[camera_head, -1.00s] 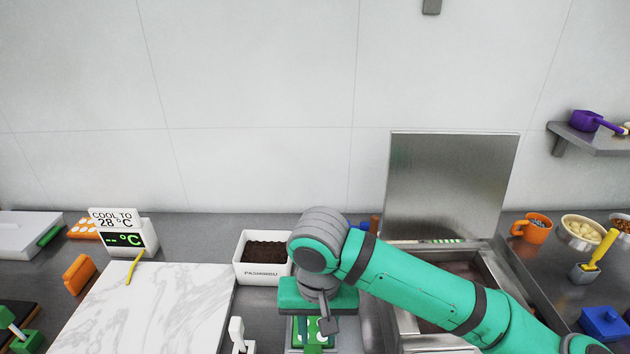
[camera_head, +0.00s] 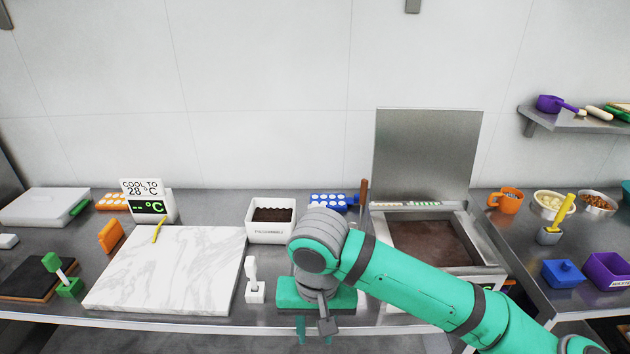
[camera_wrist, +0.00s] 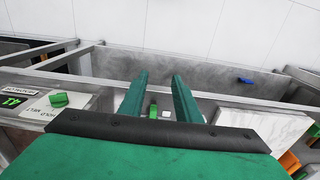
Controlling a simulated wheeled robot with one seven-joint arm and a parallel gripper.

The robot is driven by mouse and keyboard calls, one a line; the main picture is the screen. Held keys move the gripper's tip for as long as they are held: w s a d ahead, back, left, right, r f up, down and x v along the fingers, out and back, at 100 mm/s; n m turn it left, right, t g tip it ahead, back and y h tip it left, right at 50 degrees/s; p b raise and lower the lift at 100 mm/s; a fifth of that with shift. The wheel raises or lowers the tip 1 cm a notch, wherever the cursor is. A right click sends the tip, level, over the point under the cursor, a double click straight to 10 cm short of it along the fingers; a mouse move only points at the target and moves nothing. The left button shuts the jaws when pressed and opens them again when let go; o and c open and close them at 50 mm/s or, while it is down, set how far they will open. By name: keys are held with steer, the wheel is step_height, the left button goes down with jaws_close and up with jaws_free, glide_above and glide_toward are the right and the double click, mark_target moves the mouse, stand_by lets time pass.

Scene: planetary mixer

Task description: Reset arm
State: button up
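My teal arm reaches in from the lower right in the head view. My gripper (camera_head: 315,332) points down in front of the counter's front edge, with most of its fingers hard to make out below the teal palm. In the wrist view my gripper (camera_wrist: 158,76) shows two teal fingers standing apart, with nothing held between them. Small green and white items show in the gap behind the fingers, apart from them.
The steel counter (camera_head: 210,322) holds a marble slab (camera_head: 185,275), a white soil-filled box (camera_head: 270,235), a white lever stand (camera_head: 254,285) and a lidded steel basin (camera_head: 435,245). A shelf (camera_head: 565,122) is at right. Floor in front looks clear.

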steer(key=w+a+r+t+y, duration=0.3)
steer(key=a+y, duration=0.2)
steer(key=a, duration=0.3)
steer(key=w+a+r+t+y, duration=0.25)
steer(key=a+y, duration=0.25)
steer(key=a, duration=0.4)
steer(key=w+a+r+t+y, duration=0.25)
steer(key=a+t+y, duration=0.2)
steer(key=a, duration=0.35)
steer(key=s+d+f+m+t+h, duration=0.45)
steer(key=d+f+h, duration=0.2)
steer(key=f, duration=0.35)
steer(key=s+d+f+m+t+h, duration=0.3)
steer(key=s+d+f+m+h, duration=0.25)
steer(key=f, duration=0.45)
steer(key=s+d+f+n+h, duration=0.1)
steer(key=s+d+n, duration=0.2)
steer(key=s, duration=0.5)
steer(key=s+d+f+n+g, duration=0.1)
steer(key=s+d+f+n, duration=0.1)
steer(key=s+d, duration=0.3)
steer(key=s+d+f+n+g+h, duration=0.1)
steer(key=s+d+n, duration=0.4)
steer(key=s, duration=0.5)
steer(key=shift+s+f+h, duration=0.35)
steer(key=shift+f, duration=0.4)
